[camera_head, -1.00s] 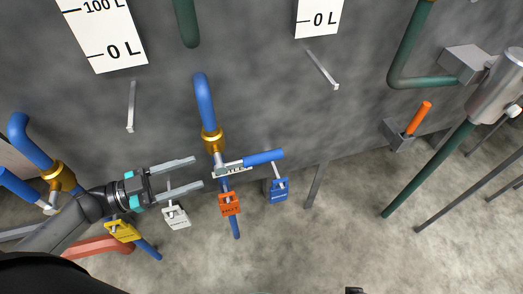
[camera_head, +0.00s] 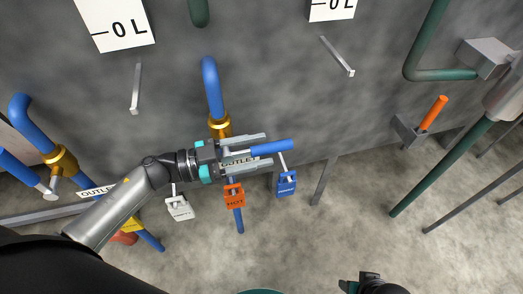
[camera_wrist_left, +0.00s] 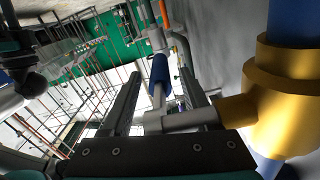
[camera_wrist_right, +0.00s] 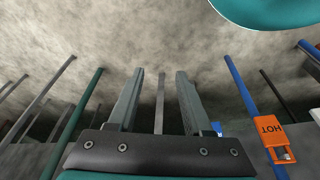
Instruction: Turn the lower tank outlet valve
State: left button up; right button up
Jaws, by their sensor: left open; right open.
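The outlet valve has a brass fitting (camera_head: 220,126) on a blue pipe and a lever with a blue handle (camera_head: 280,147) pointing right. In the left wrist view the blue handle (camera_wrist_left: 160,72) and its grey stem lie between the fingers, with the brass body (camera_wrist_left: 285,110) at right. My left gripper (camera_head: 268,150) is open, its fingers on either side of the lever, not closed on it. An "OUTLET" label is partly hidden behind it. My right gripper (camera_wrist_right: 160,72) is open and empty; only a bit of it shows at the bottom of the head view.
Orange (camera_head: 234,196), blue (camera_head: 287,184) and white (camera_head: 179,207) tags hang close below the lever. Another brass valve (camera_head: 60,160) stands at left. An orange-handled lever (camera_head: 433,112) and green pipes are at right. The floor at lower right is mostly clear.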

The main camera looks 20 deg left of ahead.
pick_arm(q)
jog(key=shift+w+d, duration=0.4)
jog(key=shift+d, duration=0.2)
grip_shut()
dwell(1.1)
